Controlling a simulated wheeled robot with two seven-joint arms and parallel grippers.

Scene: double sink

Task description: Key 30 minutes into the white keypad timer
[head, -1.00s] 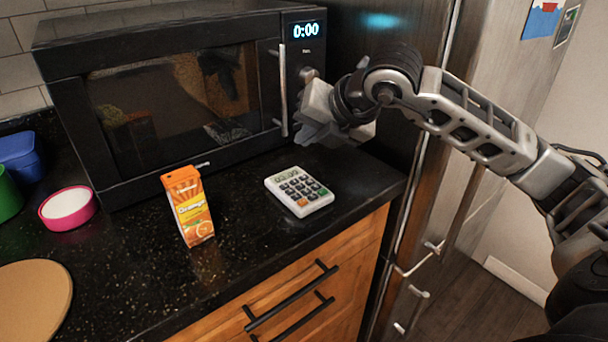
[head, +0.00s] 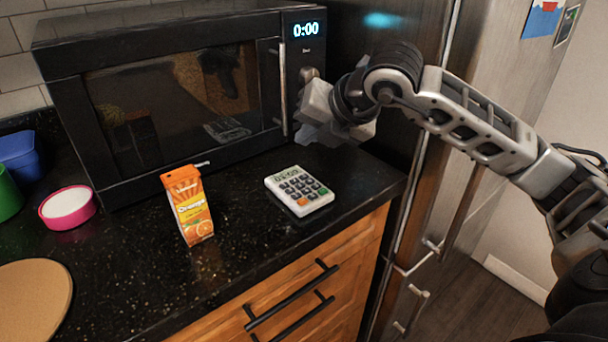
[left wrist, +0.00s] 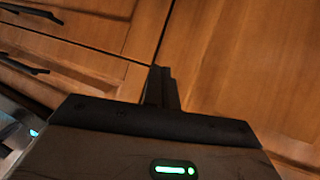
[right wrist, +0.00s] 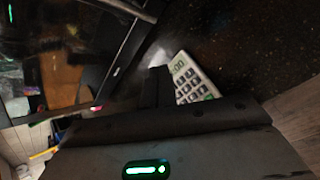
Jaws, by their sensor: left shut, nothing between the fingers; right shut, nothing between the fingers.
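The white keypad timer (head: 300,191) lies flat on the black counter, with dark keys, an orange key and a green key. Its small display shows digits too small to read surely. It also shows in the right wrist view (right wrist: 190,78), partly hidden behind my gripper. My right gripper (head: 308,130) is shut and empty, raised above and behind the timer, in front of the microwave's right side. In its wrist view the closed fingers (right wrist: 157,86) show beside the timer, apart from it as far as I can tell. My left gripper (left wrist: 160,88) is shut and empty, facing wooden cabinet fronts.
A black microwave (head: 180,90) reading 0:00 stands behind the timer. An orange juice carton (head: 188,205) stands left of the timer. A pink bowl (head: 68,208) and a round board (head: 35,300) are further left. A steel fridge (head: 480,130) is at right.

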